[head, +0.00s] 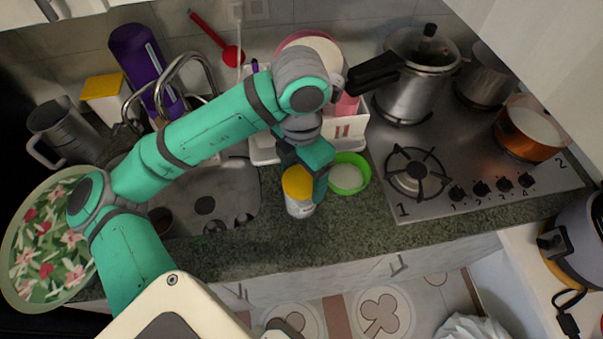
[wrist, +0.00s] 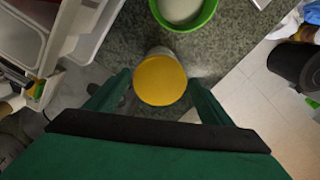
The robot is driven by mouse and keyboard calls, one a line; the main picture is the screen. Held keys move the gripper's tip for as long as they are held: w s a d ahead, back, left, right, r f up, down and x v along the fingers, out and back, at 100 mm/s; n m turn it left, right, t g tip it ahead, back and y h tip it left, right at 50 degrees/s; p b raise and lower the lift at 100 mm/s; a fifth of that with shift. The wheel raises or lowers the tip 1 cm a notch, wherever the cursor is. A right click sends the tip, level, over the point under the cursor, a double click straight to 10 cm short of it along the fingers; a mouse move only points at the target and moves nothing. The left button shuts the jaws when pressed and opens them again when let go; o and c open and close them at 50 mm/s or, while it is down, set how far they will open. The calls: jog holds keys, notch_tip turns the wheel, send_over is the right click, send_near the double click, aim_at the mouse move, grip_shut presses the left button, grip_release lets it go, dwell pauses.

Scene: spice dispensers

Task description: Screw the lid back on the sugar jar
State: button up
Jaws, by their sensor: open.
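The sugar jar (head: 300,208) stands upright on the counter near its front edge, with a pale body and a yellow lid (head: 297,181) on top. In the wrist view the round yellow lid (wrist: 160,80) shows from above, and a pale strip of the jar (wrist: 160,51) shows past its edge. My gripper (head: 309,172) is open over the jar. In the wrist view my gripper (wrist: 158,84) has one finger on each side of the lid, with a gap at the left. I cannot tell whether the right finger touches, or how tightly the lid sits.
A green bowl (head: 364,184) with white contents stands close to the right of the jar. The stove (head: 430,205) with a pressure cooker (head: 412,80) is further right. The sink (head: 235,195) lies left. A white rack (head: 350,125) stands behind. The counter's front edge is close.

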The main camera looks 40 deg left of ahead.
jog(key=n, duration=0.7)
jog(key=shift+n, duration=0.3)
jog(key=n, duration=0.6)
jog(key=shift+a+n, duration=0.1)
jog(key=shift+n, duration=0.2)
jog(key=n, duration=1)
jog(key=shift+s, duration=0.1)
jog(key=c, duration=1)
